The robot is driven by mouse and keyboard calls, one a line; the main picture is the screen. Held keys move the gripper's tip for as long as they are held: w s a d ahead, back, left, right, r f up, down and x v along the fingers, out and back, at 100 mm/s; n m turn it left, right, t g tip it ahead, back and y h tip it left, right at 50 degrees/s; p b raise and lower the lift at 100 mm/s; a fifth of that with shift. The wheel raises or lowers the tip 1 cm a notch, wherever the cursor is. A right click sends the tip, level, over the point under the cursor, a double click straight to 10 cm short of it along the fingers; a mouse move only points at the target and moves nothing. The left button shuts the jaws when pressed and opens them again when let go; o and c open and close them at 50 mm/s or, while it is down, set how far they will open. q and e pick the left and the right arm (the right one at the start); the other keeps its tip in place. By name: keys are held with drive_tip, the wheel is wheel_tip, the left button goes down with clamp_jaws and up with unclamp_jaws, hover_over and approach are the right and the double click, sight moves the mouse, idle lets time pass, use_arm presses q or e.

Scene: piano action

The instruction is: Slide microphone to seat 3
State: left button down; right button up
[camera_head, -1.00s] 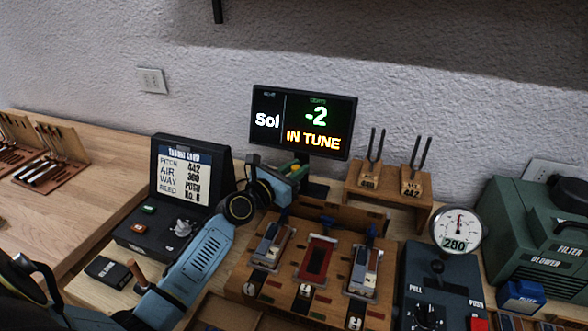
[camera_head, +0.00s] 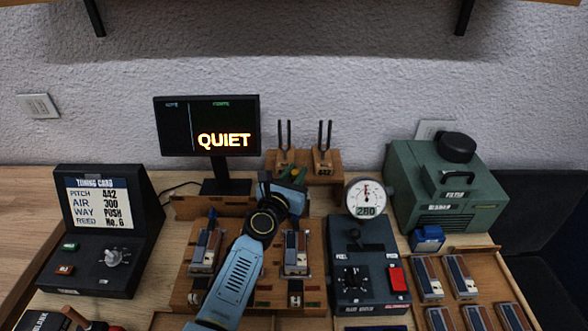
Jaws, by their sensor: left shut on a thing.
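My left gripper (camera_head: 284,190) reaches over the wooden reed block from the front, its arm hiding the middle seat. It is shut at the back of the block, near the right end of the wooden rail (camera_head: 215,206). The microphone (camera_head: 293,174) shows only as a small green and yellow piece at the jaws; the rest is hidden. The gripper is slightly left of the right-hand seat (camera_head: 296,252) and well right of the left-hand seat (camera_head: 205,250). Both these seats hold blue-grey and brown reeds. My right gripper is not in view.
The display (camera_head: 206,126) reads QUIET and stands behind the block. Tuning forks (camera_head: 304,160) stand behind the gripper. A round gauge (camera_head: 366,198) on a dark control box (camera_head: 368,275) is close on the right. The tuning card case (camera_head: 98,230) is at left, the green blower (camera_head: 447,185) at right.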

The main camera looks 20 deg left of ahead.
use_arm(q)
drive_tip(key=shift+d, duration=0.2)
drive_tip(key=shift+d, duration=0.1)
drive_tip(key=c, duration=1.3)
unclamp_jaws()
drive_tip(key=shift+w+d, duration=0.1)
drive_tip(key=shift+s, duration=0.3)
drive_tip(key=s, duration=0.4)
drive_tip(key=s+a, duration=0.1)
drive_tip(key=s, duration=0.7)
drive_tip(key=shift+s+a+p, duration=0.15)
drive_tip(key=shift+s+p, duration=0.2)
drive_tip(key=shift+s, duration=0.05)
drive_tip(key=shift+s, duration=0.1)
